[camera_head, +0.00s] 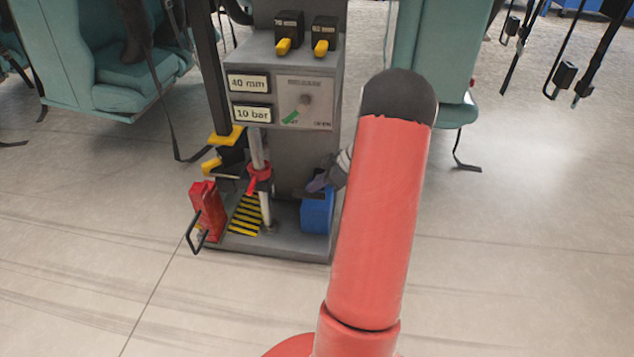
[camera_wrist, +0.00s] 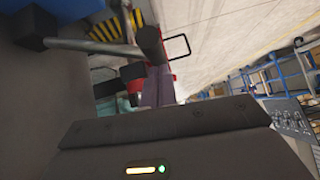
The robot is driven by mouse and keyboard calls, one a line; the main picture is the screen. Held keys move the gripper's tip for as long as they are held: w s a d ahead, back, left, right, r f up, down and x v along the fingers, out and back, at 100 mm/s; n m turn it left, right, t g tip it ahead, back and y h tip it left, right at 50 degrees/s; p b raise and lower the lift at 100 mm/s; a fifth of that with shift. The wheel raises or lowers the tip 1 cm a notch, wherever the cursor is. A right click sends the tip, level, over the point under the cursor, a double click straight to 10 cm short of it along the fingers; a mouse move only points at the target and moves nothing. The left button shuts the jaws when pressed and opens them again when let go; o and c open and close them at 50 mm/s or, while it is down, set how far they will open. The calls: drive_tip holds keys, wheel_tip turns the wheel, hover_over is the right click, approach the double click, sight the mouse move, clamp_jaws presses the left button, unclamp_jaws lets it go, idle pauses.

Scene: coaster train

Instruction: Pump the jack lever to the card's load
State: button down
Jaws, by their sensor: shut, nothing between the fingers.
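A grey jack stand carries two cards, reading "40 mm" (camera_head: 249,84) and "10 bar" (camera_head: 252,114), beside a dial plate (camera_head: 304,100) with a green mark; its reading is too small to tell. A grey post (camera_head: 266,208) with a red collar (camera_head: 259,174) rises from the base. In the wrist view a grey rod with a black grip, seemingly the jack lever (camera_wrist: 95,47), crosses the top left. My red arm hides the space right of the stand.
A red block (camera_head: 207,210) with a black wire handle stands at the base's left edge, near a yellow-black striped plate (camera_head: 245,214). Teal seats (camera_head: 125,65) with hanging straps flank the stand. The floor in front is clear.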

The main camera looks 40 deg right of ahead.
drive_tip(key=f+b, duration=0.1)
drive_tip(key=b, duration=0.2)
drive_tip(key=shift+s+a+f, duration=0.1)
drive_tip(key=shift+a+f, duration=0.05)
drive_tip(key=shift+f, duration=0.2)
drive_tip(key=shift+r, duration=0.15)
